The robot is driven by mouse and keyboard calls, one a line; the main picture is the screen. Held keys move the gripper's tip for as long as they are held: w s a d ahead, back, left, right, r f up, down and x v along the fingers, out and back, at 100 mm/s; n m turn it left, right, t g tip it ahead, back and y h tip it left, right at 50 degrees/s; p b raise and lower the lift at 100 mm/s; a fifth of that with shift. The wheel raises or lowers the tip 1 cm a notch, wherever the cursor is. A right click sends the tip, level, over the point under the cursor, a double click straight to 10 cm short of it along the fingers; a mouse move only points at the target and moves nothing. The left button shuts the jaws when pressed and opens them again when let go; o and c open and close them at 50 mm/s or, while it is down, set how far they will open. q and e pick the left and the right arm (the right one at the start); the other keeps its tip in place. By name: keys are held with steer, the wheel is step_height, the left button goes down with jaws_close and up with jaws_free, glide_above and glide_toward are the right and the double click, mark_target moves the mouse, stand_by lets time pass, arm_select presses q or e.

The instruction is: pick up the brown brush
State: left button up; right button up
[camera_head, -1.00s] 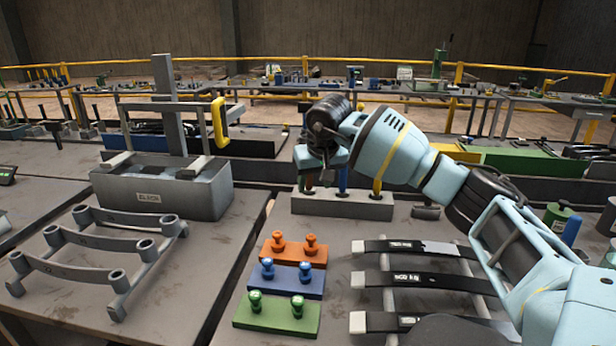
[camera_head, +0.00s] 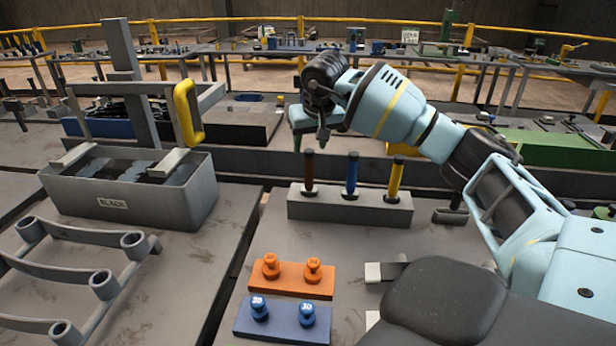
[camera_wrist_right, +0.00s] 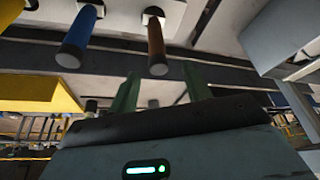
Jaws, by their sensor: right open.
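The brown brush (camera_head: 309,172) stands upright at the left end of a grey holder block (camera_head: 350,207). Only its handle shows; its lower end is hidden in the block. A blue-handled one (camera_head: 351,176) and a yellow-handled one (camera_head: 396,180) stand to its right. My right gripper (camera_head: 310,138) is open and empty, just above the brown handle's top. In the right wrist view, which is upside down, the brown handle (camera_wrist_right: 156,45) lines up between the two green fingers (camera_wrist_right: 161,86), with its end near their tips. My left gripper is not in view.
A grey bin labelled BLACK (camera_head: 135,205) stands at the left. An orange block (camera_head: 291,280) and a blue block (camera_head: 282,320) with knobs lie in front of the holder. A dark rounded shape (camera_head: 445,305) covers the lower right. Bare tabletop lies between holder and blocks.

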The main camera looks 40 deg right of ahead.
mark_target(309, 157)
steer(key=shift+r, duration=0.1)
steer(key=shift+w+f, duration=0.1)
steer(key=shift+f, duration=0.5)
steer(key=shift+w+d+f, duration=0.2)
steer(key=shift+w+f, duration=0.1)
steer(key=shift+f, duration=0.35)
steer(key=shift+x, duration=2.55)
steer(key=shift+s, duration=0.15)
steer(key=shift+c, duration=0.3)
steer(key=c, duration=1)
